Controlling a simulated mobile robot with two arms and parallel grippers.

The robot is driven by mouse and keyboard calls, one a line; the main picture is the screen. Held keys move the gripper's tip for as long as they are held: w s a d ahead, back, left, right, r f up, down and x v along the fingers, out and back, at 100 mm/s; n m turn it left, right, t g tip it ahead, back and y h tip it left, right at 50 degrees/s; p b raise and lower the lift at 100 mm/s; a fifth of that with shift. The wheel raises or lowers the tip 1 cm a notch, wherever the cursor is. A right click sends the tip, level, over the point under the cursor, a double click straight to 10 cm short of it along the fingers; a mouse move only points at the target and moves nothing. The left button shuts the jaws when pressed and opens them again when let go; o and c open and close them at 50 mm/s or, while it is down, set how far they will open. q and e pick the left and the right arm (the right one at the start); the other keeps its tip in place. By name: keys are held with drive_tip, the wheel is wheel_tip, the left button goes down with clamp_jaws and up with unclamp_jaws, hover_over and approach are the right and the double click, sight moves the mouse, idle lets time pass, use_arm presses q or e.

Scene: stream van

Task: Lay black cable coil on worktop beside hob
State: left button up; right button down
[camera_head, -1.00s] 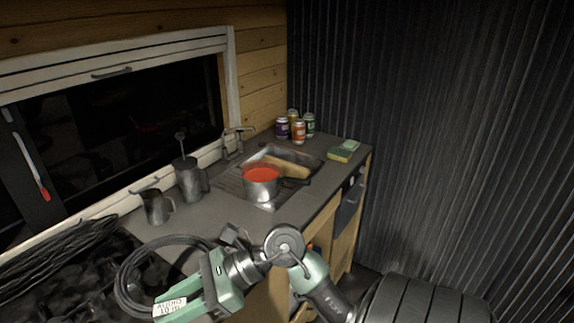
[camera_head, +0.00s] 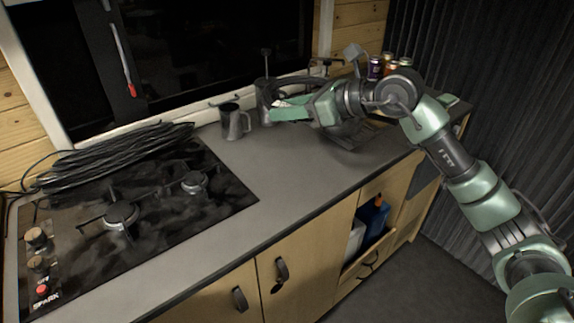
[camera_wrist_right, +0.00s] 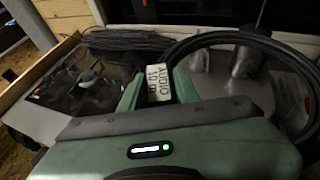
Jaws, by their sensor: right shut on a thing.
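My right gripper (camera_head: 287,106) is shut on the black cable coil (camera_head: 297,81) and holds it in front of the press pot, towards the sink end. In the right wrist view the coil (camera_wrist_right: 240,38) arcs off to the right, with its white AUDIO 10 m tag (camera_wrist_right: 158,82) between the fingers. The black hob (camera_head: 150,215) lies at the left. The bare grey worktop (camera_head: 290,180) runs to its right. How high the coil hangs is hard to tell. My left gripper is out of view.
A loose bundle of black cables (camera_head: 115,157) lies across the hob's back. A metal mug (camera_head: 233,122) and a press pot (camera_head: 263,92) stand along the window side. Cans (camera_head: 376,67) stand at the far end. A blue bottle (camera_head: 374,215) shows in the open cupboard.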

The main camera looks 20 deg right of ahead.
drive_tip(key=p, duration=0.2)
hover_over(287, 187)
wheel_tip(287, 187, down, 14)
drive_tip(key=shift+f, duration=2.75)
drive_tip(key=c, duration=1)
unclamp_jaws()
drive_tip(key=shift+f, duration=0.1)
drive_tip(key=b+v, duration=0.3)
drive_tip(key=v, duration=0.8)
drive_tip(key=shift+s+d, duration=0.15)
drive_tip(key=shift+s, duration=0.05)
drive_tip(key=shift+s+d+r, duration=0.15)
drive_tip(key=shift+s+r, duration=0.05)
drive_tip(key=shift+r, duration=0.05)
